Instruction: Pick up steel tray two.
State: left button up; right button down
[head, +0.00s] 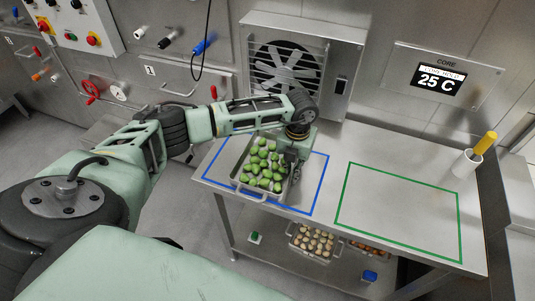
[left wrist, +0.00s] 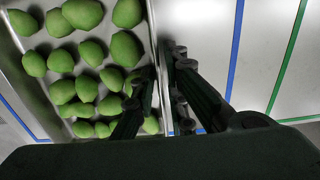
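My left gripper (head: 291,171) is down at the tray's right side, pointing downward. In the left wrist view my left gripper (left wrist: 163,75) has its fingers on either side of the tray's right wall (left wrist: 158,30), one over the inside and one outside. The fingers are close to the wall, but whether they press on it does not show. My right gripper is not in view.
A green outline (head: 345,187) on the table to the right is empty. A white cup (head: 466,163) with a yellow item stands at the far right. A fan unit (head: 290,65) stands behind the tray. The lower shelf holds trays of brownish pieces (head: 312,241) and a blue item (head: 370,276).

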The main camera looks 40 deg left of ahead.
pick_arm(q)
grip_shut()
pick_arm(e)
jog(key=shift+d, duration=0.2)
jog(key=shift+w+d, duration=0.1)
pick_arm(q)
jog(key=shift+w+r, duration=0.1)
jog(key=shift+r, duration=0.1)
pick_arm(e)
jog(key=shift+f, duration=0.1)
